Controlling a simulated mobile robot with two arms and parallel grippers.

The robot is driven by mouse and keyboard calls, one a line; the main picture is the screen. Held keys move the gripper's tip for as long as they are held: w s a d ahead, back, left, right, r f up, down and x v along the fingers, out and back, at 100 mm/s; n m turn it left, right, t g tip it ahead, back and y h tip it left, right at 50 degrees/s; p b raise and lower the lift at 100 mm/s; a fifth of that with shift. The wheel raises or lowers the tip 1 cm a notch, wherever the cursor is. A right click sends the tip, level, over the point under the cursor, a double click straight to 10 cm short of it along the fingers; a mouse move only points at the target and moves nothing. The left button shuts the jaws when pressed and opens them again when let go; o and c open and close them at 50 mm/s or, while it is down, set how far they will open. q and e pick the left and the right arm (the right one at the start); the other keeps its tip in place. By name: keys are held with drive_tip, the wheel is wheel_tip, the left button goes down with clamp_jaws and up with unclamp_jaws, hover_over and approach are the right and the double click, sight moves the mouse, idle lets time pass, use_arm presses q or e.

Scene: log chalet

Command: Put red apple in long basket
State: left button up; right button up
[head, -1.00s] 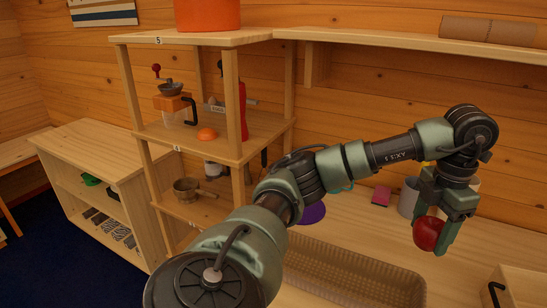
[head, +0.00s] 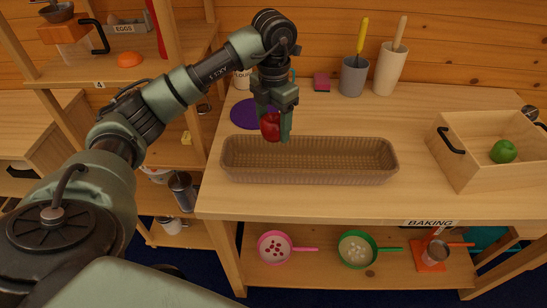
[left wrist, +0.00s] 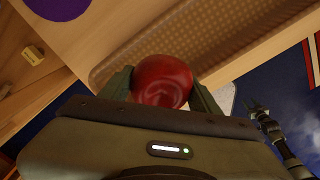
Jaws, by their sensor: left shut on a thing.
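The red apple (head: 270,126) is held between the fingers of my left gripper (head: 275,128), above the back edge of the long basket in the head view. The apple also shows between the two fingers in the left wrist view (left wrist: 162,82). The long basket (head: 310,178) is brown, woven and shallow, and lies on the wooden counter; it looks empty. Part of it shows behind the apple in the left wrist view (left wrist: 205,38).
A wooden crate (head: 470,183) with a green apple (head: 503,151) stands right of the basket. A purple disc (head: 246,114) lies behind left. A grey cup (head: 353,78) and a cream cup (head: 388,72) with utensils stand at the back. Bare counter lies between basket and crate.

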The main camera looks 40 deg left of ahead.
use_arm(q)
drive_tip(key=p, duration=0.1)
hover_over(271, 167)
wheel_tip(271, 167, down, 7)
drive_tip(key=shift+f, duration=0.3)
wheel_tip(271, 167, down, 4)
drive_tip(key=shift+f+p, duration=0.2)
drive_tip(key=shift+p, duration=0.3)
drive_tip(key=shift+f, duration=0.2)
drive_tip(key=o, duration=1.3)
drive_tip(key=shift+c, duration=0.2)
use_arm(e)
drive_tip(key=shift+s+a+r, duration=0.1)
drive_tip(key=shift+s+r, duration=0.05)
drive_tip(key=shift+r, duration=0.45)
drive_tip(key=shift+s+a+r, duration=0.1)
drive_tip(key=shift+s+r, duration=0.05)
drive_tip(key=shift+r, duration=0.4)
use_arm(q)
drive_tip(key=shift+r, duration=0.1)
drive_tip(key=shift+r, duration=0.2)
drive_tip(key=shift+w+r, duration=0.1)
drive_tip(key=shift+r, duration=0.2)
wheel_tip(271, 167, up, 11)
drive_tip(key=shift+r+b, duration=0.15)
drive_tip(key=shift+b, duration=0.9)
use_arm(e)
drive_tip(key=shift+f, duration=0.9)
